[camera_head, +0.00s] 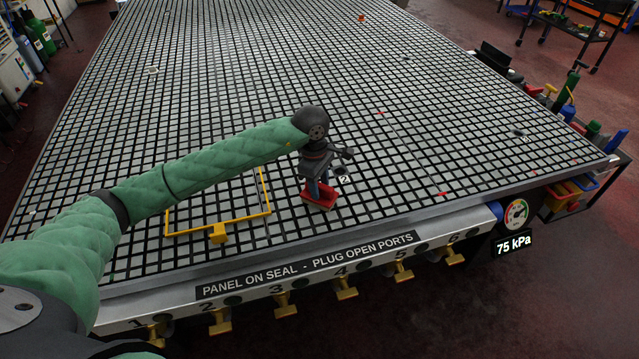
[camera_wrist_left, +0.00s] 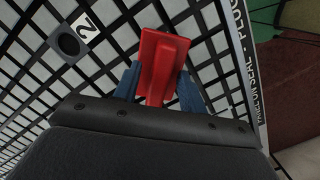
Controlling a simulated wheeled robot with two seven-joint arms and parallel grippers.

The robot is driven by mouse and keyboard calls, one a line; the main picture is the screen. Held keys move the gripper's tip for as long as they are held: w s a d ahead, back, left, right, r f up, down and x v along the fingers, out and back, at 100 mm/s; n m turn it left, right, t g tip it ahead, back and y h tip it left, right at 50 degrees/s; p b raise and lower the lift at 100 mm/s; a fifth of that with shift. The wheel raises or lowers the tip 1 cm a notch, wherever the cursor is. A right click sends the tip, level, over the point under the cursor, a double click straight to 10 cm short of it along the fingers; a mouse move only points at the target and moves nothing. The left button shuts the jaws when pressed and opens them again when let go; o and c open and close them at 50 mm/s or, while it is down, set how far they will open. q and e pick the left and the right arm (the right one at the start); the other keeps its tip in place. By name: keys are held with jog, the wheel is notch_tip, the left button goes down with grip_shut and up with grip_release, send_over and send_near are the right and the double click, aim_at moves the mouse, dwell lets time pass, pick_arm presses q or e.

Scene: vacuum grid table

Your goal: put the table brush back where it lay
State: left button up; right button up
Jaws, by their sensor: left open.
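The table brush, of which a red part (camera_head: 320,199) shows, is at the near part of the grid table (camera_head: 200,110), close to its front edge. My left gripper (camera_head: 318,188) is directly above it, pointing down. In the left wrist view the red brush (camera_wrist_left: 160,62) lies between the two blue fingers (camera_wrist_left: 160,85). The fingers are open, one on each side of it. The gripper's body hides the brush's near end, and I cannot tell whether the fingers touch it. My right gripper is not in view.
A port hole with a "2" label (camera_wrist_left: 84,27) is beside the brush. Several brass valve handles (camera_head: 345,290) line the front rail. A gauge (camera_head: 516,214) is at the right corner. Much of the grid beyond is clear.

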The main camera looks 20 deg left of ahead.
aim_at(320, 185)
pick_arm(q)
jog(key=shift+r, duration=0.25)
jog(key=shift+r+p, duration=0.1)
jog(key=shift+p, duration=0.25)
jog(key=shift+r, duration=0.2)
jog(key=shift+a+r+b, duration=0.2)
jog(key=shift+r+b, duration=0.55)
jog(key=shift+r, duration=0.3)
notch_tip(320, 185, up, 9)
jog(key=a+b, duration=0.1)
jog(key=b, duration=0.2)
jog(key=shift+w+r, duration=0.15)
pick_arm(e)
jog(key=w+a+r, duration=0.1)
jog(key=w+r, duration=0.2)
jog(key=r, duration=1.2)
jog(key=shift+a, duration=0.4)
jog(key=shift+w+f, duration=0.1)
